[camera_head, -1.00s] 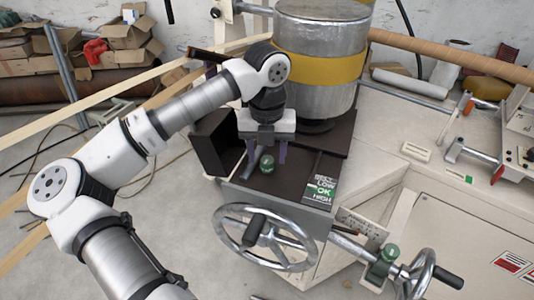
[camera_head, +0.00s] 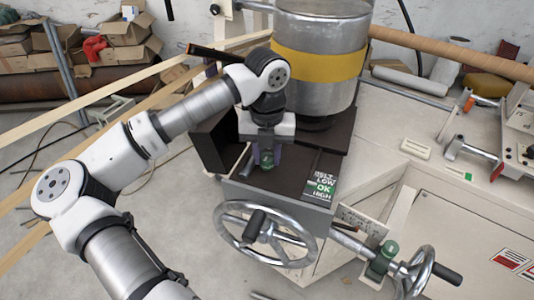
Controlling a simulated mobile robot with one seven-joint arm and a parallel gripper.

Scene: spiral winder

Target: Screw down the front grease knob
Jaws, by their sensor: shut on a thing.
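A small green grease knob (camera_head: 267,162) sits on the dark top plate of the grey box, in front of the silver drum. My gripper (camera_head: 266,158) points down at it from above. Its purple-sided fingers are around the knob and shut on it. Only a bit of the knob's green shows between the fingers; its thread and base are hidden. A second green knob (camera_head: 390,248) stands on the shaft fitting at lower right, apart from my gripper.
A large handwheel (camera_head: 228,240) is in front of the box, with a smaller handwheel (camera_head: 424,262) to the right. The silver drum (camera_head: 318,95) with a yellow band stands close behind my gripper. A level label (camera_head: 321,184) is right of the knob. Wooden rails run at left.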

